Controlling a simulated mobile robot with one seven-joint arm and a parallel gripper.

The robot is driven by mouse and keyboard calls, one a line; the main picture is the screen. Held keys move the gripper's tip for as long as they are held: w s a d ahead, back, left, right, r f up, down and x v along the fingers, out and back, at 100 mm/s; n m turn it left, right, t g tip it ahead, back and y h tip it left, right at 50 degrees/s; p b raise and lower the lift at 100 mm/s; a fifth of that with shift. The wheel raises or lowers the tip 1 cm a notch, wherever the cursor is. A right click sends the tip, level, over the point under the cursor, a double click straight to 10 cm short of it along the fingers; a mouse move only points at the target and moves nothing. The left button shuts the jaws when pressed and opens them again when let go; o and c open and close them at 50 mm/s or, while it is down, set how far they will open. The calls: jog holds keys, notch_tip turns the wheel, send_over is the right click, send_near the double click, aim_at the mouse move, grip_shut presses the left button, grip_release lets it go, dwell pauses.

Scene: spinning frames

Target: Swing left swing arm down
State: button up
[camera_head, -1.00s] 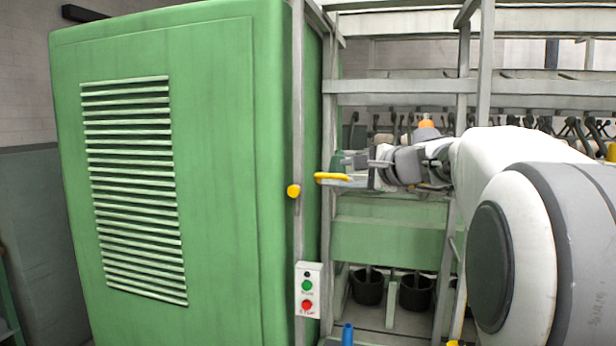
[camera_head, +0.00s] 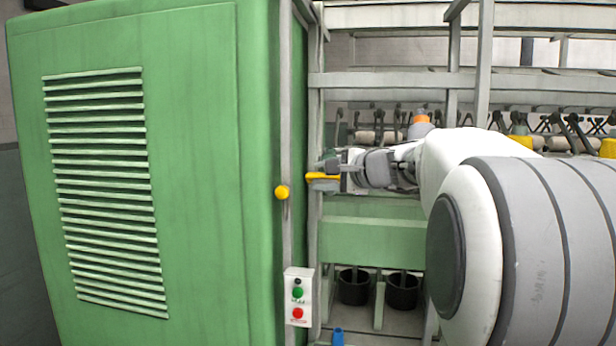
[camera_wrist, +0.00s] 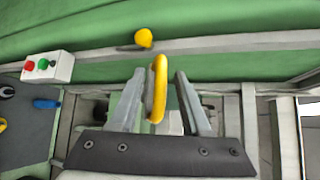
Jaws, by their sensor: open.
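The left swing arm shows as a yellow handle (camera_head: 323,176) beside the grey upright post in the head view. In the wrist view the yellow handle (camera_wrist: 158,88) stands between the two fingers of my gripper (camera_wrist: 160,90).
A yellow knob (camera_head: 282,192) sits on the post of the large green cabinet (camera_head: 200,150). A control box (camera_head: 298,296) with green and red buttons hangs below it. Black cans (camera_head: 354,287) stand under the green beam (camera_head: 372,239). Frame rails and bobbins lie behind my arm.

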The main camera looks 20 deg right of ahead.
grip_shut()
dwell(0.3)
dwell(1.2)
